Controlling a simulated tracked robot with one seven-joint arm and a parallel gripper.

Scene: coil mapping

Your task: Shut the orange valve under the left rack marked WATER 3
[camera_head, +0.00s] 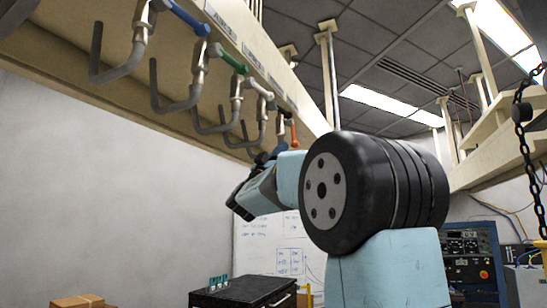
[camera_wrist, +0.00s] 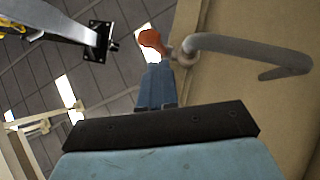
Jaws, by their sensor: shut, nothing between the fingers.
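The orange valve handle (camera_head: 293,133) is the farthest of the coloured handles along the overhead rack (camera_head: 270,60) in the head view. In the wrist view the orange handle (camera_wrist: 150,40) stands just beyond my fingertips, beside a grey bent pipe (camera_wrist: 240,48) and its fitting. My gripper (camera_wrist: 157,66) is shut and empty, its blue-grey fingers together and pointing at the handle's lower end. I cannot tell whether they touch it. In the head view my gripper (camera_head: 281,148) is small and partly hidden by my arm, just below the orange handle. The rack labels are too small to read surely.
Blue (camera_head: 188,18), green (camera_head: 235,62) and white (camera_head: 262,88) handles with hooked grey pipes line the same rack, nearer the camera. Another rack (camera_head: 500,140) and a hanging chain (camera_head: 525,150) are on the right. A black cabinet (camera_head: 240,292) stands below.

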